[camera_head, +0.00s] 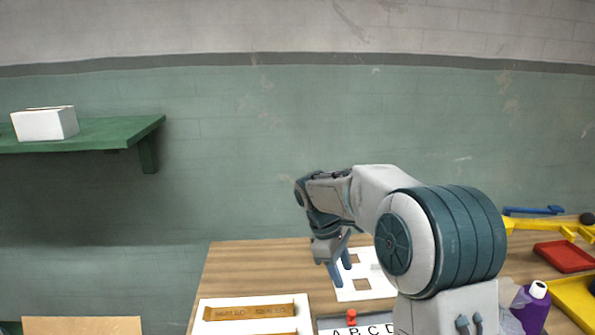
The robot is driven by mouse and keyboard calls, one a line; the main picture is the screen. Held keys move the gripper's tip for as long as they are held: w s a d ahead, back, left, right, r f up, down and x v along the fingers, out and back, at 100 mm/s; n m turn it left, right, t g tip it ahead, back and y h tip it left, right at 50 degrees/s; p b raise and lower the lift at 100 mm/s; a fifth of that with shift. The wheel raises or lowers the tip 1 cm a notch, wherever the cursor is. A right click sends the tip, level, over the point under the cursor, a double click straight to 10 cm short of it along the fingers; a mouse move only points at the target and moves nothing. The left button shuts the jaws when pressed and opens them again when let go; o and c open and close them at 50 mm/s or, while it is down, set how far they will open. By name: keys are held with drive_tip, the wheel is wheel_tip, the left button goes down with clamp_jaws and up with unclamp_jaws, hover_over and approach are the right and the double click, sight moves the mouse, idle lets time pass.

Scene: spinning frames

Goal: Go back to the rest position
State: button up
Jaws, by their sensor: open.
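My gripper (341,269) hangs at the end of my bent arm, in the middle right of the head view, pointing down. Its two dark fingers are apart with nothing seen between them. It is over or in front of a white board (377,289) with square cutouts on the wooden table (255,264). The height of the fingers above the board is hard to tell. My arm hides part of the board and the table behind it.
A white tray with wooden labelled pieces (252,312), a lettered panel (362,329) and a red knob (351,316) are at the front. A purple bottle (532,308), red tray (564,256) and yellow tray (577,296) stand right. A green shelf (110,133) holds a white box (45,124).

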drive_tip(key=s+d+m+t+y, duration=0.2)
drive_tip(key=s+m, duration=0.4)
drive_tip(key=s, duration=0.6)
drive_tip(key=s+d+m+t+y, duration=0.1)
drive_tip(key=s+m, duration=0.5)
drive_tip(key=s, duration=0.7)
drive_tip(key=shift+s+d+r+t+y, duration=0.2)
drive_tip(key=shift+d+r+t+y, duration=0.2)
drive_tip(key=shift+d, duration=0.1)
idle(0.8)
